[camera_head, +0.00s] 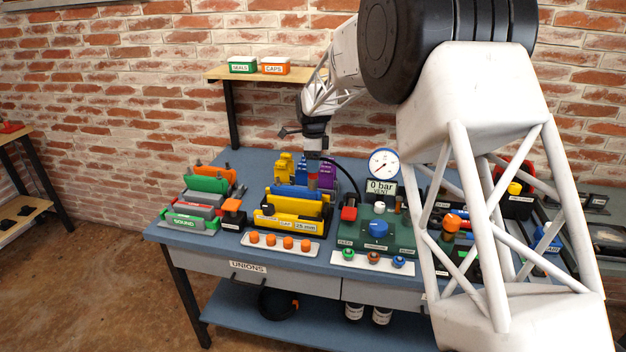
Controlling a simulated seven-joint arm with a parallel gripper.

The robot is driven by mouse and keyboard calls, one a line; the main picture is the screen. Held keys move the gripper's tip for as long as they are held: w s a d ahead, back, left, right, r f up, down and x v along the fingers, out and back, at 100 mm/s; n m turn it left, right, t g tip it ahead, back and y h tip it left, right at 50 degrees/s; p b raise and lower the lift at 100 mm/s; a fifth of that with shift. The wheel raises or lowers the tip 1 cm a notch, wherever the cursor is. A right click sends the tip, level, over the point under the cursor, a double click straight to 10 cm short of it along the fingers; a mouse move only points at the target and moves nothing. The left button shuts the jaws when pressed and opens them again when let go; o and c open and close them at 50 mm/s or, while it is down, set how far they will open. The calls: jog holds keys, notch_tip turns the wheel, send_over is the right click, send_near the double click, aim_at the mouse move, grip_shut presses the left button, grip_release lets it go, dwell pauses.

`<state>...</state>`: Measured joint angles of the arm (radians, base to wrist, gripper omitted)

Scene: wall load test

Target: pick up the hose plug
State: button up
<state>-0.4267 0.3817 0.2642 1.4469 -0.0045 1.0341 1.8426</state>
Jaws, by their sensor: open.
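My gripper (313,160) points down above the yellow and blue block fixture (293,208) in the middle of the bench. It is open, but its fingers are small and hard to make out. A small grey and red piece (312,180) shows directly under the fingers; it may be the hose plug, and I cannot tell whether the fingers touch it. A black hose (350,178) arcs from beside the gripper down to the right, towards a red fitting (349,212) on the green panel. Where the hose's upper end attaches is unclear.
The green panel (377,238) carries a blue knob (375,228), a gauge (384,163) and a "0 bar VENT" display (381,188). Green and orange block holders (205,195) stand left. A purple block (327,174) stands close behind the gripper.

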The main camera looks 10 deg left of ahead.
aim_at(313, 178)
jog(key=shift+f, duration=0.7)
jog(key=shift+f, duration=0.1)
jog(key=shift+f, duration=2.5)
jog(key=c, duration=1.1)
